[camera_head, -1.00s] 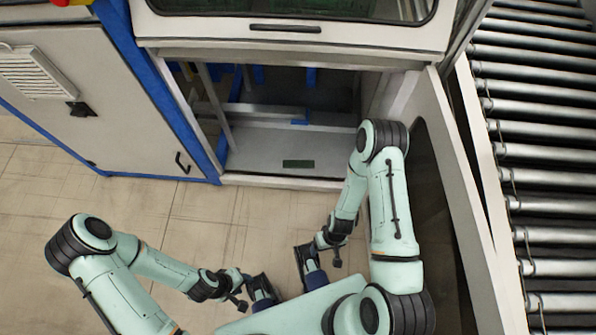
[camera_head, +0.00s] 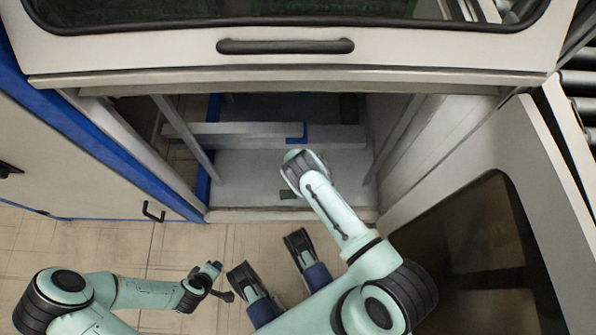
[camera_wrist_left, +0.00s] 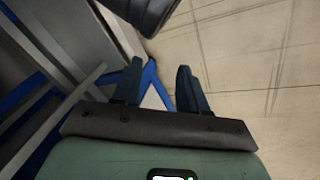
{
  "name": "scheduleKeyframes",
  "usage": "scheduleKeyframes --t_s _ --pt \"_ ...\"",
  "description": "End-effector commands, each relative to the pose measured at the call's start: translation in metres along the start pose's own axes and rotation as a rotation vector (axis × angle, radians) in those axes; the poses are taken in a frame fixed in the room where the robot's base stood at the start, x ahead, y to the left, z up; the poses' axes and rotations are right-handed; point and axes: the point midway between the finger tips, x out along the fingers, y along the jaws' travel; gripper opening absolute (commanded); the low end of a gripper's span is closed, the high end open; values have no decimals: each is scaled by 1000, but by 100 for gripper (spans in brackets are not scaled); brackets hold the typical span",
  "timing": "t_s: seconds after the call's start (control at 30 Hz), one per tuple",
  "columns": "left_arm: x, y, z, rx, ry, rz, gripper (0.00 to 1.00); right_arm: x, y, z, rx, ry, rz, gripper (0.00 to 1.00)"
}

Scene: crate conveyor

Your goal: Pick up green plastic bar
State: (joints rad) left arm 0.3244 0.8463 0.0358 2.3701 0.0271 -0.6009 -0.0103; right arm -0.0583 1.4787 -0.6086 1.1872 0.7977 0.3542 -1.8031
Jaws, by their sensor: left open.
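The green plastic bar (camera_head: 289,195) lies on the pale floor of the open cabinet, near its front edge. It is dark green, and my right arm hides part of it. My right arm reaches over the cabinet's front edge above the bar; its gripper is hidden from view. My left gripper (camera_head: 221,282) is outside the cabinet, in front and to the left of the bar, over the tiled floor. In the left wrist view its two fingers (camera_wrist_left: 158,88) are apart with nothing between them. The bar cannot be made out there.
The cabinet has a raised cover with a black handle (camera_head: 285,46) above the opening. Metal posts and a blue-ended rail (camera_head: 240,137) stand inside. An open windowed door (camera_head: 440,215) flanks the right side. A roller conveyor (camera_head: 580,90) is at far right. Tiled floor lies in front.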

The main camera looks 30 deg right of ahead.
Motion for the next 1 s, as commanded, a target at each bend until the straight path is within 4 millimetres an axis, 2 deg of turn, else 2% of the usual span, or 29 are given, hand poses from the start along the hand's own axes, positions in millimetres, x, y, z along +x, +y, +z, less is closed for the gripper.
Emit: scheduleKeyframes --t_s 0.03,0.1,0.33,0.7,1.0 --pt "7 -5 5 -4 -15 -8 43 11 0 1 0 -2 0 74" --pt "11 -10 10 -9 -30 -16 43 18 0 1 1 -2 0 74" --pt "18 -18 19 -17 -57 -31 43 29 2 0 1 -1 2 74" --pt "41 -53 66 -56 -202 -95 43 70 6 -3 1 -3 1 74" --pt "41 -56 71 -61 -219 -102 43 72 6 -3 2 -1 1 74"
